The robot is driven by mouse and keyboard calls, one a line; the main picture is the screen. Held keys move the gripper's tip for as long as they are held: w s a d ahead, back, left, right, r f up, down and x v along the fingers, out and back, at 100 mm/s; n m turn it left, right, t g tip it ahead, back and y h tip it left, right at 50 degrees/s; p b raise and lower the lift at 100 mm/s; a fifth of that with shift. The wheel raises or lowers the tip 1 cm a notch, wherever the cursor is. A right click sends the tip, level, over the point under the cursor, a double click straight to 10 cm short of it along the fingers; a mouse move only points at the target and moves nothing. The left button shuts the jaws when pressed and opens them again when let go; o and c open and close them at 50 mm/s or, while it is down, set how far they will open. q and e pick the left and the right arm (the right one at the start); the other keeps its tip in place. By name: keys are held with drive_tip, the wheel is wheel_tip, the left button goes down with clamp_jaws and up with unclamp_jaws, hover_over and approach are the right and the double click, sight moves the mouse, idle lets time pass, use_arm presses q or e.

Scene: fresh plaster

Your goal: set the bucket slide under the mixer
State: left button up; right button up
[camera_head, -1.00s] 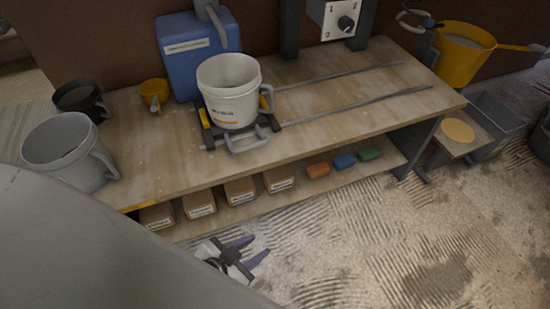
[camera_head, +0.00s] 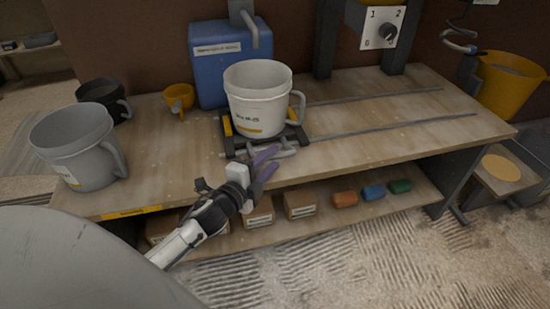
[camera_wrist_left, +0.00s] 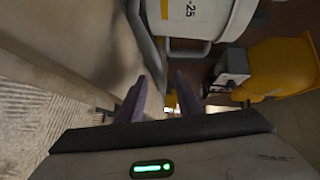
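The bucket slide (camera_head: 233,146) is a dark carriage with yellow side pieces and a grey front handle (camera_head: 284,151). It sits at the left end of two metal rails on the bench. A white bucket (camera_head: 258,98) stands upright on it, and its side shows in the left wrist view (camera_wrist_left: 195,15). The mixer's control box (camera_head: 375,25), with a knob, is at the back right between dark posts; the mixer's upper part is out of frame. My left gripper (camera_head: 270,165) is open at the slide handle, its purple fingers apart; contact is unclear. My right gripper is not in view.
The rails (camera_head: 390,128) run clear to the right. Boxes and coloured blocks (camera_head: 373,192) fill the lower shelf. A yellow bucket (camera_head: 508,88) is right.

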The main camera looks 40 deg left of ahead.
use_arm(q)
drive_tip(key=shift+w+a+f, duration=0.1)
drive_tip(key=shift+w+f, duration=0.1)
drive_tip(key=shift+w, duration=1.15)
clamp_jaws()
drive_tip(key=shift+w, duration=0.1)
